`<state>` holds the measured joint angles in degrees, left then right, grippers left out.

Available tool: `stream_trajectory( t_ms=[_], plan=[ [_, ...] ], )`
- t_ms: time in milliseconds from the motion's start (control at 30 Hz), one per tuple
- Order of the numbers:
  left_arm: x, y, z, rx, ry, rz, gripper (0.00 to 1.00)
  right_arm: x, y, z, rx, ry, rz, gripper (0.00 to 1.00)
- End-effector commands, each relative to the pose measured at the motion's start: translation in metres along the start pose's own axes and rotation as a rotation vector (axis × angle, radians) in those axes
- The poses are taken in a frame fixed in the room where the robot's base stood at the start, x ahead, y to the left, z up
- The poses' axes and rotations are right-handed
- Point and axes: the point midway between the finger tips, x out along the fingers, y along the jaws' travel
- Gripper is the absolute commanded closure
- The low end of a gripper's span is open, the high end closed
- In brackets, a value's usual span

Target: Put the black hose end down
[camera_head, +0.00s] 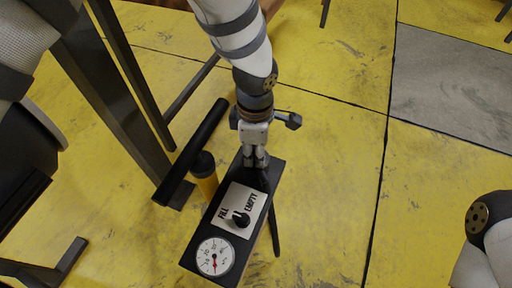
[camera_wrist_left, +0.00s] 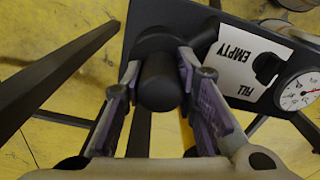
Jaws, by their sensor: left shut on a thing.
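My left gripper (camera_head: 256,160) points down at the far end of a black pump box (camera_head: 232,262). In the left wrist view its two fingers (camera_wrist_left: 160,82) are on either side of a black cylindrical hose end (camera_wrist_left: 160,84) and shut on it. The hose end is at the box's end, beside the panel; I cannot tell whether it touches the box. In the head view the fingers mostly hide it. The box carries a white FILL/EMPTY panel (camera_head: 228,201) with a black knob (camera_head: 240,219) and a round gauge (camera_head: 215,257).
A yellow cylinder with a black top (camera_head: 205,178) stands just left of the box. Dark metal frame legs (camera_head: 112,90) rise at the left, with a foot bar (camera_head: 193,150) close to the cylinder.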

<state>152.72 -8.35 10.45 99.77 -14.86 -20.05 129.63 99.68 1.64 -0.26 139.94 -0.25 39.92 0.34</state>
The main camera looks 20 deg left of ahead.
Motion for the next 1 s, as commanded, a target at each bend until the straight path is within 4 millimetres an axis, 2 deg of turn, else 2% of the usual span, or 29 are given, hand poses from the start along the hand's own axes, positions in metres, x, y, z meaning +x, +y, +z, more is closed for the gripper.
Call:
stream_trajectory(
  t_ms=[100,133,200,233,467,567,667,900,1000],
  plan=[
    [0.002,0.000,0.000,0.001,0.001,0.000,1.00,0.000,0.000,0.000,0.000,0.000,0.000,0.50],
    [0.003,0.000,0.000,0.001,0.000,0.000,0.71,0.000,0.000,0.000,0.000,0.000,0.000,0.50],
    [0.002,0.000,0.000,0.001,0.000,0.000,0.55,0.000,0.000,0.000,0.000,0.000,0.000,0.50],
    [0.002,0.000,0.000,0.000,0.000,0.000,0.53,0.000,0.000,0.000,0.000,0.000,0.000,0.50],
    [0.002,0.000,0.000,0.000,0.000,0.000,0.53,0.000,0.000,0.000,0.000,0.000,0.000,0.50],
    [-0.004,0.000,0.000,0.000,-0.001,0.001,0.53,-0.001,0.000,0.000,0.000,0.001,0.000,0.50],
    [-0.026,0.001,0.000,0.000,-0.002,0.006,0.53,-0.006,0.000,0.001,0.000,0.008,0.000,0.50],
    [-0.092,0.001,0.000,0.000,-0.001,0.007,0.53,-0.020,0.000,0.004,0.000,0.026,-0.001,0.50],
    [-0.110,0.001,0.000,0.000,-0.001,0.004,0.53,-0.023,0.000,0.004,0.000,0.030,-0.001,0.50]
  ],
)
